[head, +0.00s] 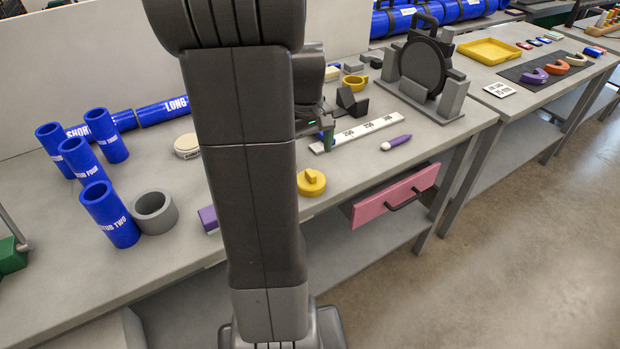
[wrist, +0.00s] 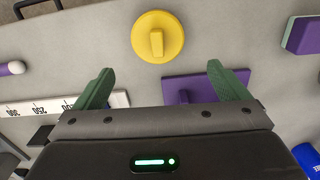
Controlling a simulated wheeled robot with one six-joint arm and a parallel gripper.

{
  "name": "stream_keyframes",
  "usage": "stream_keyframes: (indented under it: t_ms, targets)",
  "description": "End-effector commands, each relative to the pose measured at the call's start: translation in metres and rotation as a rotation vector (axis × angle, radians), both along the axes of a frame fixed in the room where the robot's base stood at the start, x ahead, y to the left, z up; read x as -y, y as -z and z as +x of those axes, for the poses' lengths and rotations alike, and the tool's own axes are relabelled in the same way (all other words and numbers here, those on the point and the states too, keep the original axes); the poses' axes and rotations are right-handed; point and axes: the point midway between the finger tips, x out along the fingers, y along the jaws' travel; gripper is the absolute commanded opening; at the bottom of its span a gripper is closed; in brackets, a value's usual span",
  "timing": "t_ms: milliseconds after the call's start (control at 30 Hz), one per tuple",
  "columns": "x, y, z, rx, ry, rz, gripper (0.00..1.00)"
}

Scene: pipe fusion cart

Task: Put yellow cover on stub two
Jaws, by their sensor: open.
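The yellow cover (head: 311,182), a round disc with a raised bar handle, lies on the bench near its front edge. It also shows in the wrist view (wrist: 158,37), ahead of the fingertips and apart from them. My gripper (wrist: 160,82) is open and empty, its two green fingers spread. In the head view my gripper (head: 326,140) is partly hidden behind my arm, over the bench beyond the cover. Stub two (head: 109,214) is a blue upright tube labelled STUB TWO, open at the top, at the front left of the bench.
A grey ring (head: 155,212) stands right beside stub two. Several other blue stubs stand behind it. A purple block (wrist: 205,87) lies below the cover in the wrist view. A white ruler (head: 355,133), a purple marker (head: 396,143) and an open pink drawer (head: 393,196) are to the right.

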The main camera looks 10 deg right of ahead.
Motion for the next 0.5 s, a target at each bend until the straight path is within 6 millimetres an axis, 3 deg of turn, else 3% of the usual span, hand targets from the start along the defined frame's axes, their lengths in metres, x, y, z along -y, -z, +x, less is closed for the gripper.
stream_keyframes:
  t_ms: [267, 500]
  targets:
    - [0.001, 0.024, -0.001, -0.002, 0.001, 0.0, 0.94]
    - [0.003, 0.059, -0.004, -0.002, 0.001, 0.0, 0.94]
